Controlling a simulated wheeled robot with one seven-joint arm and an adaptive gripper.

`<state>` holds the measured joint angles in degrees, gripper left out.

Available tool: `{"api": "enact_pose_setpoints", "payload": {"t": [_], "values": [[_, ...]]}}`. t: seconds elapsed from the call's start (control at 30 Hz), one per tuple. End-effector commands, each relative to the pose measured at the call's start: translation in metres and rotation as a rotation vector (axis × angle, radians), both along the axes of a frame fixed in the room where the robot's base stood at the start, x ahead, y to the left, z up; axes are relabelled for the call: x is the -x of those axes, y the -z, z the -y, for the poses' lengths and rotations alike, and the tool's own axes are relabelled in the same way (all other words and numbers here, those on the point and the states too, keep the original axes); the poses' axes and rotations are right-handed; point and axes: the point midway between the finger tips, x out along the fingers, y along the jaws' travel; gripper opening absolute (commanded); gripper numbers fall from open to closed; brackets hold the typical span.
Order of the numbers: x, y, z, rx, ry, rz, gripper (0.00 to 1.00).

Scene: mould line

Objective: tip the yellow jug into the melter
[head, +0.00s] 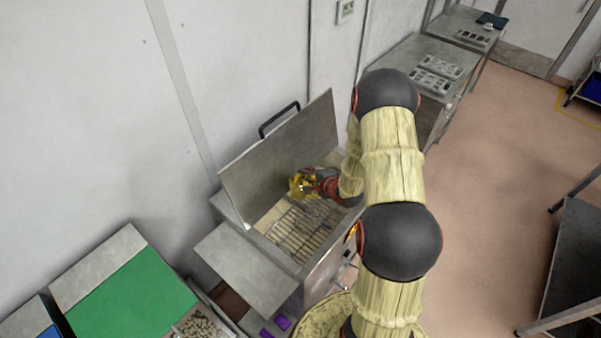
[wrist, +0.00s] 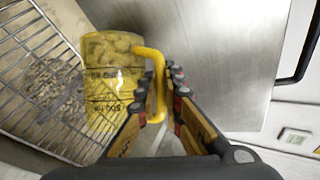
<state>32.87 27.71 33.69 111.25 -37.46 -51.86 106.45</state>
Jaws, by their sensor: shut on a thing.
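The yellow jug (wrist: 108,78) is see-through, with dark print and pale lumps showing inside. My gripper (wrist: 164,95) is shut on its yellow handle. In the head view the jug (head: 301,186) and my gripper (head: 322,184) are over the far part of the melter's opening, close to the raised lid (head: 285,150). The melter (head: 327,276) is a metal box with a wire grate (head: 297,233) across its opening. The wrist view shows a patch of pale granules (wrist: 52,90) beneath the grate. I cannot tell exactly how far the jug is tilted.
The lid's black handle (head: 279,118) stands near the wall. A flat metal shelf (head: 246,268) juts out at the melter's left. A green mat (head: 135,297), a container of pale pieces (head: 200,326) and purple items (head: 276,326) lie lower left. Open floor (head: 490,180) lies to the right.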

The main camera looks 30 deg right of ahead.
Motion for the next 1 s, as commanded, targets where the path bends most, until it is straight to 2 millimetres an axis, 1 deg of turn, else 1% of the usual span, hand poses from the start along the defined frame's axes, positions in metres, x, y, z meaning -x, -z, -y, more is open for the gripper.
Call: {"api": "enact_pose_setpoints", "payload": {"t": [0.03, 0.1, 0.63, 0.9, 1.0], "values": [[0.002, 0.000, 0.006, -0.025, 0.004, 0.012, 0.00], [0.004, 0.000, 0.011, -0.066, 0.004, 0.031, 0.00], [0.020, 0.001, 0.049, -0.356, 0.004, 0.156, 0.00], [0.027, 0.000, 0.065, -0.477, 0.003, 0.209, 0.00], [0.028, -0.001, 0.068, -0.504, 0.001, 0.219, 0.00]]}}
